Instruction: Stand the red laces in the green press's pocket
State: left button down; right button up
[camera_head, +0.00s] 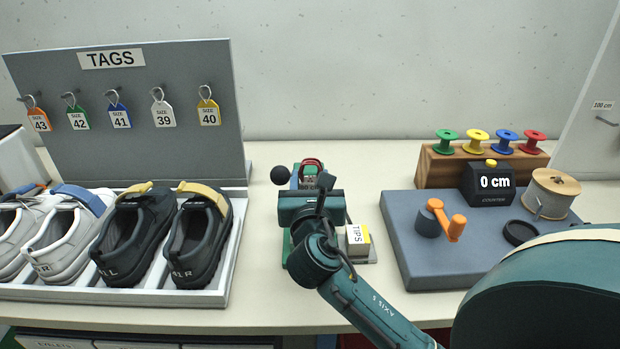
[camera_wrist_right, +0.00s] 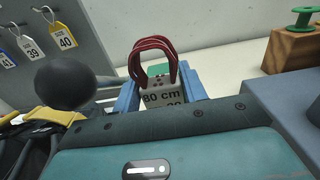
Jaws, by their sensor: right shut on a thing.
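The red laces (camera_head: 313,163) are a looped bundle with a grey band. In the wrist view the red loops (camera_wrist_right: 153,46) stand up above the band (camera_wrist_right: 168,99), which has a label ending in "0 cm". My right gripper (camera_wrist_right: 160,92) is shut on this band, one blue finger on each side. In the head view the right gripper (camera_head: 308,180) is over the green press (camera_head: 287,250) and hides most of it, pocket included. The press's black ball knob (camera_head: 281,175) shows to its left. A small green patch shows behind the laces in the wrist view. My left gripper is not in view.
A box marked TIPS (camera_head: 357,239) stands just right of the press. A shoe tray (camera_head: 232,270) and a tag board (camera_head: 215,120) are on the left. A blue-grey board (camera_head: 420,270) with a crank and counter is on the right, before a spool rack (camera_head: 432,168).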

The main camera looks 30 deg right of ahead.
jog(key=shift+s+f+b, duration=0.1)
jog(key=shift+f+b, duration=1.2)
jog(key=shift+b, duration=0.15)
jog(key=shift+f+b, duration=0.9)
jog(key=shift+b, duration=0.25)
jog(key=shift+f+b, duration=0.25)
jog(key=shift+b, duration=0.1)
jog(key=shift+f+b, duration=0.3)
jog(key=shift+f, duration=0.7)
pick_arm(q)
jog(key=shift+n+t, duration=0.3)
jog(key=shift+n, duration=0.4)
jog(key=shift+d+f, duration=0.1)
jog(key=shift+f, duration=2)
pick_arm(e)
jog(key=shift+f, duration=0.7)
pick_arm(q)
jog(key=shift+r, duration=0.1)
pick_arm(e)
jog(key=o, duration=1)
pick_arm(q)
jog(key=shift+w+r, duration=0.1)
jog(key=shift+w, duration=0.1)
pick_arm(e)
jog(key=shift+o, duration=0.3)
